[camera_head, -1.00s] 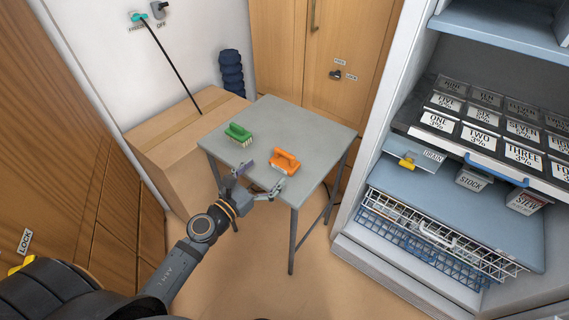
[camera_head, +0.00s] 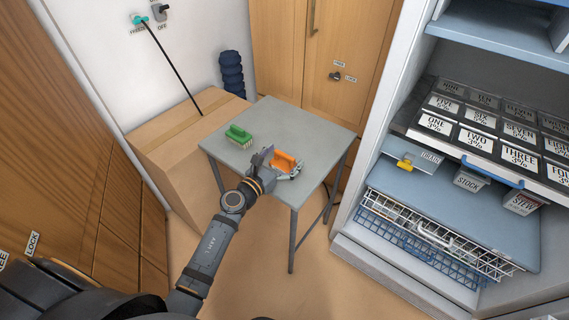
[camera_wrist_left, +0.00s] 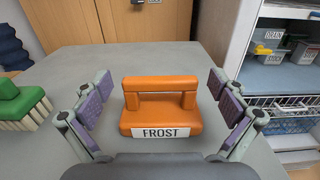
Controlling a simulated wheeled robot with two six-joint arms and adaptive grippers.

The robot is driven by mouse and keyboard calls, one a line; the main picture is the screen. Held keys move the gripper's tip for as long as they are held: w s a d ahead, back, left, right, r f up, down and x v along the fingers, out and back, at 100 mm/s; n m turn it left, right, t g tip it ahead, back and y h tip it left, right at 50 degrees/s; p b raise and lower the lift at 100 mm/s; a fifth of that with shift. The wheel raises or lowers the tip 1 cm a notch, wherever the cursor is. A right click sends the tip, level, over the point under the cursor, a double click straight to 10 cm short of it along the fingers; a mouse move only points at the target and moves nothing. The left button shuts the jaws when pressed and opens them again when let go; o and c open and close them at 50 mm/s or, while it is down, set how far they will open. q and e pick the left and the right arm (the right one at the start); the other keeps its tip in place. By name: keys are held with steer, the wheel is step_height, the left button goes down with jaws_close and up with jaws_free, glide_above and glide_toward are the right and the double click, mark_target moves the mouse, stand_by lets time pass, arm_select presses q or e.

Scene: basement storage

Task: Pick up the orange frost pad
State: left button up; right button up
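The orange frost pad (camera_head: 284,162) lies on the grey table (camera_head: 308,128), near its front edge. In the left wrist view the pad (camera_wrist_left: 161,108) has a raised handle and a white label reading FROST. My left gripper (camera_head: 276,166) is at the pad with its fingers spread on either side. In the left wrist view the left gripper (camera_wrist_left: 163,112) is open, with visible gaps between both purple finger pads and the orange pad. My right gripper does not show in either view.
A green brush (camera_head: 238,135) with pale bristles stands on the table, left of the orange pad. A cardboard box (camera_head: 184,140) stands left of the table. A fridge-like cabinet (camera_head: 372,110) with labelled bins and a wire basket (camera_head: 432,238) is at the right.

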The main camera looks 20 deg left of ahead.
mark_target(285, 154)
arm_select(q)
steer(key=c, duration=1.4)
steer(key=shift+o, duration=0.2)
steer(key=shift+r, duration=0.3)
step_height(285, 154, up, 3)
steer(key=p, duration=0.2)
steer(key=shift+p, duration=0.35)
step_height(285, 154, up, 6)
steer(key=p, duration=0.4)
steer(key=shift+r, duration=0.25)
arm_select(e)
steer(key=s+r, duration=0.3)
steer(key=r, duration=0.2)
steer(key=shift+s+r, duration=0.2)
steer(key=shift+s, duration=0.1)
arm_select(q)
steer(key=o, duration=0.8)
steer(key=shift+c, duration=0.2)
steer(key=c, duration=0.7)
steer(key=shift+f, duration=0.15)
steer(key=shift+c, duration=0.3)
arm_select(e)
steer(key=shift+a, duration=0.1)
